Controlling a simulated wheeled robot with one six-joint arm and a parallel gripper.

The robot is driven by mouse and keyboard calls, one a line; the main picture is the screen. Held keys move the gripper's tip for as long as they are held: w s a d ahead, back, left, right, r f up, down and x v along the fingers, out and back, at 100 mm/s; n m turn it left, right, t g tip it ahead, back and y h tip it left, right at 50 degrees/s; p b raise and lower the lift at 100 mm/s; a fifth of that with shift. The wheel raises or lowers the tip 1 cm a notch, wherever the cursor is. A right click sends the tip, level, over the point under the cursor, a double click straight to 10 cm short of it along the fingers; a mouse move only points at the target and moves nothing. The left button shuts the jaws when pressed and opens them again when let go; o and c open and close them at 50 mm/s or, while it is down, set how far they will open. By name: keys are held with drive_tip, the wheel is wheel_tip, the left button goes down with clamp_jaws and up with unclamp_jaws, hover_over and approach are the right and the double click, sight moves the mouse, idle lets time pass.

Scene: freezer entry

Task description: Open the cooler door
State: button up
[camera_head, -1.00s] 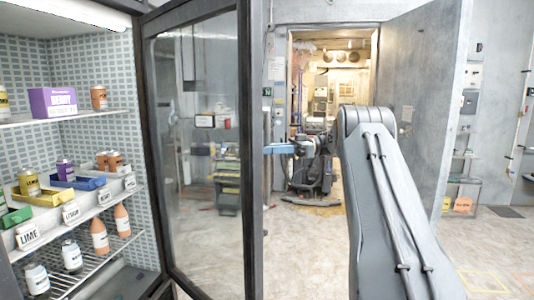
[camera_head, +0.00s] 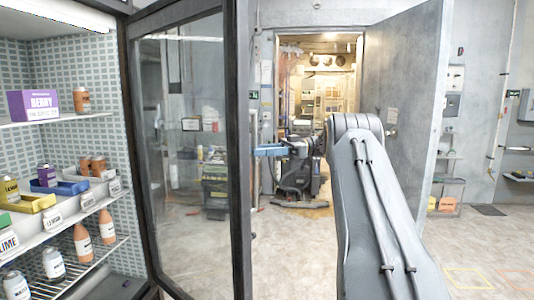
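The cooler door (camera_head: 243,215) is a dark-framed glass door, standing swung open left of centre in the head view. Its glass pane (camera_head: 185,150) is see-through with reflections. The open cooler (camera_head: 75,145) shows at the left with its stocked shelves uncovered. My gripper (camera_head: 262,151), with blue fingers, is just right of the door's near frame edge, around handle height. A slim upright handle (camera_head: 254,130) shows there. The fingertips are partly hidden by the door frame, so I cannot tell whether they touch or grip the handle.
A purple box (camera_head: 35,104), cans, bottles and trays stand on the cooler shelves. Behind my arm is a lit doorway (camera_head: 318,90) with a large grey door (camera_head: 405,100) open. A dark wheeled machine (camera_head: 298,188) shows in front of the doorway.

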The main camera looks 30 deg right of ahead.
drive_tip(key=d+p, duration=0.4)
drive_tip(key=p, duration=0.3)
drive_tip(key=shift+s+d+r, duration=0.15)
drive_tip(key=shift+d+p, duration=0.15)
drive_tip(key=shift+p, duration=0.8)
drive_tip(key=p, duration=0.3)
drive_tip(key=shift+s+d, duration=0.2)
drive_tip(key=shift+d, duration=0.05)
drive_tip(key=shift+s+f+p, duration=0.1)
drive_tip(key=shift+f+p, duration=0.15)
drive_tip(key=shift+p, duration=0.7)
